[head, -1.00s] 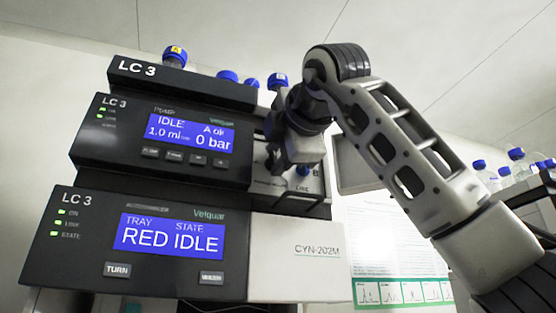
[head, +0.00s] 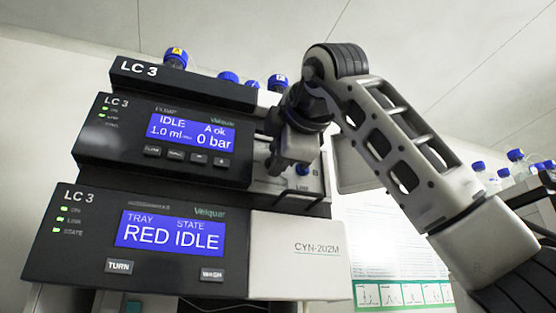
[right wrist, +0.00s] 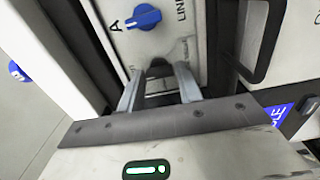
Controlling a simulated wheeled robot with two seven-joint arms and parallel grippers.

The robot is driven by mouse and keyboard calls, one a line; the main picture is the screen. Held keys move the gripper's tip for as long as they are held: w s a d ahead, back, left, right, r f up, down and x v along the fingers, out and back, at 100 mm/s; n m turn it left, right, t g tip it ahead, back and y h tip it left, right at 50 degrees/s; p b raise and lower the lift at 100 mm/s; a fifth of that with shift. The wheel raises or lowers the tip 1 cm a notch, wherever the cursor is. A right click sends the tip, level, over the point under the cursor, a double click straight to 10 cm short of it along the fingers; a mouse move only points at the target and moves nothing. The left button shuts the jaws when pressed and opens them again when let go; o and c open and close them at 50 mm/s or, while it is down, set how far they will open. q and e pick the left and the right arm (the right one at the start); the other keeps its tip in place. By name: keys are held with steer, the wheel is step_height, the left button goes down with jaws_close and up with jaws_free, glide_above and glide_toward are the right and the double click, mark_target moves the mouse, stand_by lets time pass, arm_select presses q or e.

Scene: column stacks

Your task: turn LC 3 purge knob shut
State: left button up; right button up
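The LC 3 stack (head: 95,155) fills the left and middle of the head view. Its pump screen (head: 190,132) reads IDLE and 0 bar. My right gripper (head: 272,166) is at the pump's right-hand panel, and its hand hides the purge knob there. In the right wrist view, a small dark knob (right wrist: 158,68) sits between the tips of my right gripper (right wrist: 159,78). The fingers stand apart, one on each side and close to it. I cannot tell whether they touch it. The knob's angle is unclear. My left gripper is not in view.
A blue LINE knob (right wrist: 143,17), with an A beside it, is on the same panel beyond the fingertips. A dark handle-like frame (right wrist: 262,40) stands to the right. Blue-capped bottles (head: 175,57) stand on top of the stack. The white CYN-202M panel (head: 297,262) is below the gripper.

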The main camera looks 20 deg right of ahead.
steer(key=shift+s, duration=0.15)
steer(key=shift+s, duration=0.3)
arm_select(q)
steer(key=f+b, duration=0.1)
steer(key=b, duration=0.2)
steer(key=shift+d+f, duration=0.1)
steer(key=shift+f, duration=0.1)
arm_select(e)
steer(key=s, duration=1.5)
steer(key=shift+d, duration=0.3)
steer(key=shift+s, duration=0.1)
